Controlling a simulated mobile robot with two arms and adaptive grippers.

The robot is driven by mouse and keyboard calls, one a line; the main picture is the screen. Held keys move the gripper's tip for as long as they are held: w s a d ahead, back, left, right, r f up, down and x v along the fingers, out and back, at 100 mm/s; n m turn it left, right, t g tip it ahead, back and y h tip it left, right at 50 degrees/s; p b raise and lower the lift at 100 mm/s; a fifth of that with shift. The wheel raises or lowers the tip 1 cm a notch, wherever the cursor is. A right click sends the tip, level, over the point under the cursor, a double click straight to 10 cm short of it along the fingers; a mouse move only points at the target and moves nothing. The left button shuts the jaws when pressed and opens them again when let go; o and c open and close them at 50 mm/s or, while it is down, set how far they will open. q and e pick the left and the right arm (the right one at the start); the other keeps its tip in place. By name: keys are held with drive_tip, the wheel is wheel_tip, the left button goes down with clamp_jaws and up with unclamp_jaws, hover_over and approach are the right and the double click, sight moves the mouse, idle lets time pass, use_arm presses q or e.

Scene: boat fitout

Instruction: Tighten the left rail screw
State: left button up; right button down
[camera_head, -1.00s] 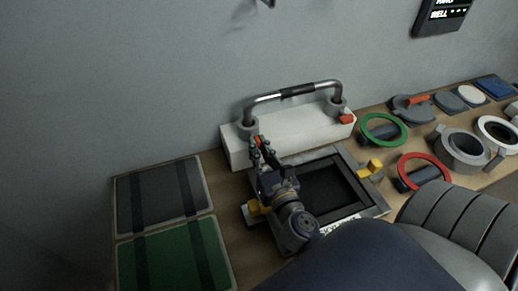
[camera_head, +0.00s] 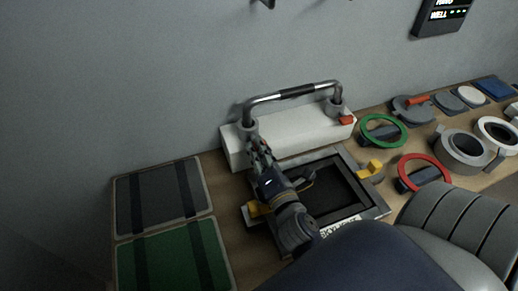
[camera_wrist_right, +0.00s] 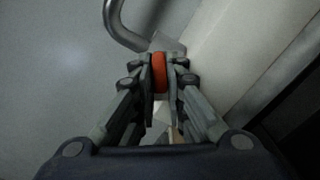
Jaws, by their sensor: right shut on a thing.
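The steel grab rail (camera_head: 297,92) stands on a white block (camera_head: 290,137), with a round foot at each end. The left rail screw, orange-red (camera_wrist_right: 160,73), is between the fingertips of my right gripper (camera_wrist_right: 160,75) in the wrist view, close by the rail's left foot (camera_head: 247,130). My right gripper is shut on it; it also shows in the head view (camera_head: 258,147), where the fingers hide the screw. A second red screw (camera_head: 347,119) sits by the right foot. My left gripper is not in view.
A dark framed hatch (camera_head: 335,190) with yellow latches (camera_head: 370,168) lies in front of the block. A green ring (camera_head: 383,130) and a red ring (camera_head: 424,172) are to the right. Grey and green panels (camera_head: 170,255) lie to the left. The wall is close behind.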

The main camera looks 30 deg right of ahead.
drive_tip(key=shift+f+m, duration=0.1)
drive_tip(key=shift+m, duration=1.5)
drive_tip(key=c, duration=1.6)
unclamp_jaws()
drive_tip(key=shift+c, duration=0.2)
